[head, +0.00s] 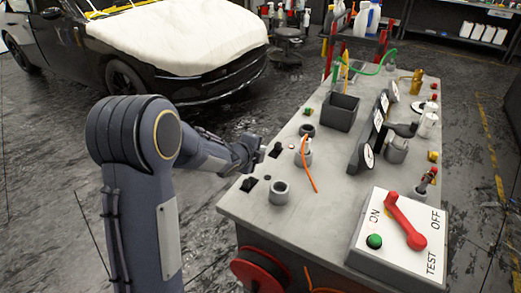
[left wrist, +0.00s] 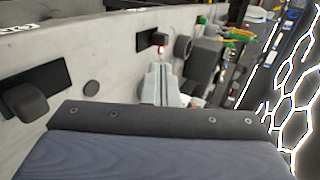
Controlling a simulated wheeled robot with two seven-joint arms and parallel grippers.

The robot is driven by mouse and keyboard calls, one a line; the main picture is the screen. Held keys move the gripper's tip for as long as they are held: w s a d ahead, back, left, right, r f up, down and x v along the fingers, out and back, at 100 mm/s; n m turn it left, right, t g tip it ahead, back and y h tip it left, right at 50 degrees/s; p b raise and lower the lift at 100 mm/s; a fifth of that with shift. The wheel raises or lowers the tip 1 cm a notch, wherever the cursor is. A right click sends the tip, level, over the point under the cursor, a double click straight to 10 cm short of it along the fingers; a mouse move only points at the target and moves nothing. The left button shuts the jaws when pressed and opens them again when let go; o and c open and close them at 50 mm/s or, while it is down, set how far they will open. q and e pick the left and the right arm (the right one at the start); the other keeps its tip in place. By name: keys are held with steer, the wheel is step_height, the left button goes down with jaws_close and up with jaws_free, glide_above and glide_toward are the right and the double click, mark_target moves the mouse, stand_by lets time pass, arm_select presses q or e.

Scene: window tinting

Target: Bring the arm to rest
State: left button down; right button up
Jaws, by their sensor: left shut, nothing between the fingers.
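My left arm (head: 140,160) rises from the lower left in the head view and bends at a large dark joint. Its forearm reaches right to the left edge of the grey workbench (head: 240,206). My left gripper (head: 262,153) is at that edge, close to small black blocks on the bench top. In the left wrist view its pale fingers (left wrist: 160,88) are together with nothing between them. My right gripper is in neither view.
The bench holds a white switch panel (head: 382,262) with a red lever (head: 405,222), a dark bin (head: 340,111), grey cups and an orange cable (head: 307,168). A partly white-covered car (head: 180,40) stands behind. Open floor (head: 50,120) lies left of the bench.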

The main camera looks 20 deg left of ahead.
arm_select(q)
steer(key=shift+s, duration=0.1)
steer(key=shift+s+a+r+n, duration=0.15)
steer(key=shift+a+r+n, duration=0.05)
steer(key=shift+a+n, duration=0.1)
steer(key=s+a+r+n+g+y, duration=0.1)
steer(key=s+a+r+n, duration=0.15)
steer(key=s+n, duration=0.35)
steer(key=s+a+r+n+g, duration=0.1)
steer(key=s+r+n, duration=0.25)
steer(key=s, duration=0.35)
steer(key=s+d+n+g+h, duration=0.1)
steer(key=s+d+n, duration=0.2)
steer(key=s, duration=0.5)
steer(key=s+d+n+g+h, duration=0.1)
steer(key=s+d+n, duration=0.2)
steer(key=s, duration=0.5)
steer(key=s+d+f+n+g+h, duration=0.1)
steer(key=s+d+n+g, duration=0.1)
steer(key=s+n, duration=0.3)
steer(key=s+d, duration=0.1)
steer(key=s, duration=0.2)
steer(key=shift+s, duration=0.2)
steer(key=shift+d+f, duration=0.1)
